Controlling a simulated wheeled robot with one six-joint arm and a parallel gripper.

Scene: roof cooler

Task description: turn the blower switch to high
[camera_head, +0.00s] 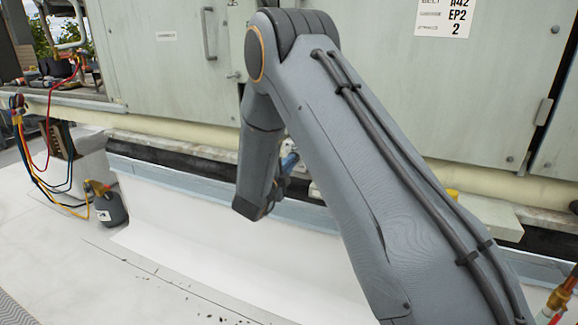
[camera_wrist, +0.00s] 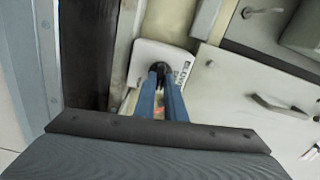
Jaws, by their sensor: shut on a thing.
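The blower switch is a dark knob (camera_wrist: 161,67) on a pale, rounded plate (camera_wrist: 150,49) with a printed label, in the upper middle of the wrist view. My gripper (camera_wrist: 161,78) has blue fingers and is shut on the knob. The fingers cover much of the knob, so I cannot tell which setting it points to. In the head view, a bit of blue finger of my gripper (camera_head: 290,161) shows low in front of the cabinet.
Pale green cabinet doors (camera_head: 173,75) with handles stand behind my arm. A pipe (camera_head: 170,121) runs along the cabinet base. At left are a dark canister (camera_head: 110,208) and coloured hoses (camera_head: 45,180). The white roof floor (camera_head: 190,262) is mostly clear.

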